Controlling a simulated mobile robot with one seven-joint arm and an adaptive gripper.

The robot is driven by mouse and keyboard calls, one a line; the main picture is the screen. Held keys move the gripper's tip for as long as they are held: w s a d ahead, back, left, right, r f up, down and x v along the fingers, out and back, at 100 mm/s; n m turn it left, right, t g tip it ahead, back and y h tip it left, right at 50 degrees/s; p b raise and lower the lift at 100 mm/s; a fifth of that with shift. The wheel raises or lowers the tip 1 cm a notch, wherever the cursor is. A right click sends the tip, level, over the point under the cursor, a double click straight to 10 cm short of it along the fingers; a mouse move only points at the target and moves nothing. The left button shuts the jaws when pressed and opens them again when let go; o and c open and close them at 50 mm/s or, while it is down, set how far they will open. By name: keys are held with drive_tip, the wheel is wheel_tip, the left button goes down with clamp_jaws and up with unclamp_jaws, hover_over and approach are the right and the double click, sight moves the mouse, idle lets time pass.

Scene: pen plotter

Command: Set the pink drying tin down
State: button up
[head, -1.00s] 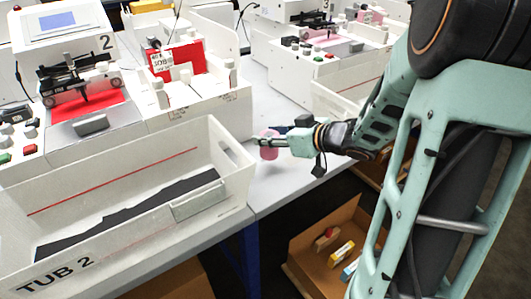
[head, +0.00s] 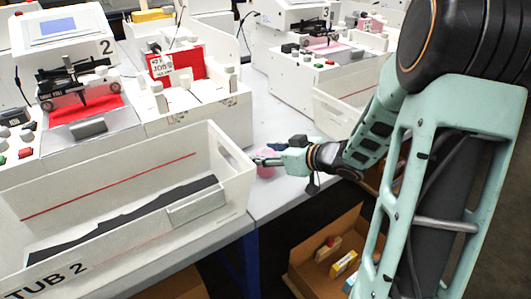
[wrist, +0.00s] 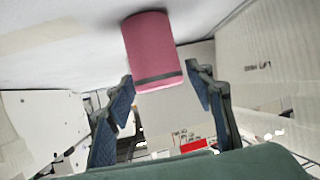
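The pink drying tin (wrist: 155,50) is at the top middle of the wrist view, a plain pink cylinder with a dark band near one end. That view is tilted, and the tin appears to stand on the pale table surface with a dark shadow beside it. My gripper (wrist: 161,75) has its two fingers apart on either side of the banded end, with a narrow gap on the right; contact on the left is unclear. In the head view the tin (head: 266,172) is partly hidden behind my gripper (head: 262,161), just right of TUB 2.
The white TUB 2 (head: 130,268) stands close left of the tin, its wall rising beside my gripper. Plotter 2 (head: 75,85) and another plotter (head: 325,52) stand behind. Clear grey table (head: 285,190) lies in front; a cardboard box (head: 325,245) sits below the edge.

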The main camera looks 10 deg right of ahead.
drive_tip(key=shift+o, duration=0.2)
drive_tip(key=shift+s+d+r, duration=0.15)
drive_tip(key=shift+s+r, duration=0.05)
drive_tip(key=shift+r, duration=0.15)
drive_tip(key=p+v, duration=0.4)
drive_tip(key=v, duration=0.7)
drive_tip(key=shift+s, duration=0.25)
